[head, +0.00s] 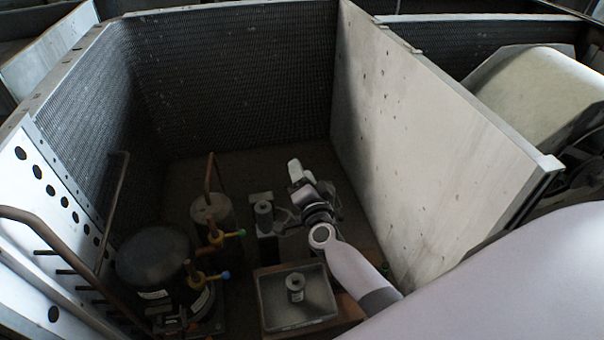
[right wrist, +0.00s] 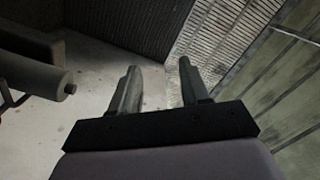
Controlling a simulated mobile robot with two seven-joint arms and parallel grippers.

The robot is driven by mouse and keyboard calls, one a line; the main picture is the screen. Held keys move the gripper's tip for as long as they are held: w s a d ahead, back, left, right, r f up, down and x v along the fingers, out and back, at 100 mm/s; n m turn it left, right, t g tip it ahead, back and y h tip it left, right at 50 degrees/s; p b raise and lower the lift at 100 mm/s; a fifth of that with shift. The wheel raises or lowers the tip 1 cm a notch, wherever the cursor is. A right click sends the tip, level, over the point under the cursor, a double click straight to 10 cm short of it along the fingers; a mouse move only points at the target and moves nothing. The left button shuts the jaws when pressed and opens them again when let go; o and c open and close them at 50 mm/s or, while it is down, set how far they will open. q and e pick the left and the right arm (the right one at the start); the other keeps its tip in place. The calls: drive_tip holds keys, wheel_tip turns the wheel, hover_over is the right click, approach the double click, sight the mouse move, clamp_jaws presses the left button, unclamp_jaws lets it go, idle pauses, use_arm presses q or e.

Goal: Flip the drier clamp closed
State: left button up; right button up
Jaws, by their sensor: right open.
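My right gripper (head: 299,176) reaches down into the housing from the lower right. A small upright grey cylinder in a dark mount (head: 264,213), which looks like the drier, stands just left of the gripper. Thin grey parts beside it may be the clamp, but it is too small and dark to tell its position. In the right wrist view a grey cylindrical part on a dark bracket (right wrist: 38,78) lies left of the fingers, apart from them. My left gripper is not in view.
A grey tray (head: 265,318) with a small cylinder (head: 295,284) in it is at the front. A pale panel (head: 425,140) rises at right. The floor behind the gripper is clear.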

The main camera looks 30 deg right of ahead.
use_arm(q)
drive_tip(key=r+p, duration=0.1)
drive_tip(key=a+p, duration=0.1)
drive_tip(key=p, duration=0.1)
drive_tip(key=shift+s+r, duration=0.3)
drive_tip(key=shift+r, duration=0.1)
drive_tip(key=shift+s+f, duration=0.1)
